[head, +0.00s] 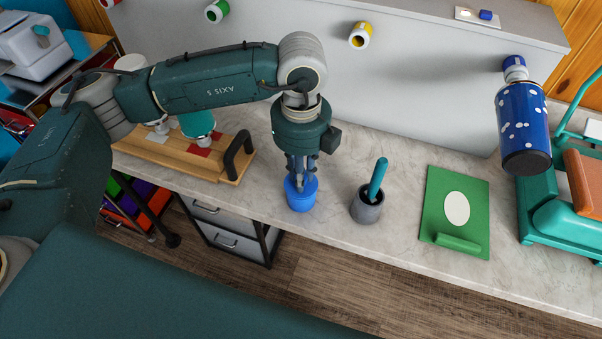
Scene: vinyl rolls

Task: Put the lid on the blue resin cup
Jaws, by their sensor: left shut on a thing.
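A blue resin cup (301,200) stands upright on the grey marbled counter, directly under my left gripper (301,178). My left gripper points straight down with its fingers closed in at the top of the cup. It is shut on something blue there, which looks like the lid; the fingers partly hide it. The lid and cup are nearly the same blue, so I cannot tell whether the lid is seated or just above the rim. My right gripper is not in view.
A grey pot (367,207) with a teal-handled tool stands right of the cup. A green mat (472,190) with a white oval lies further right. A wooden board (228,173) with a black handle is at left. The counter's front edge is close.

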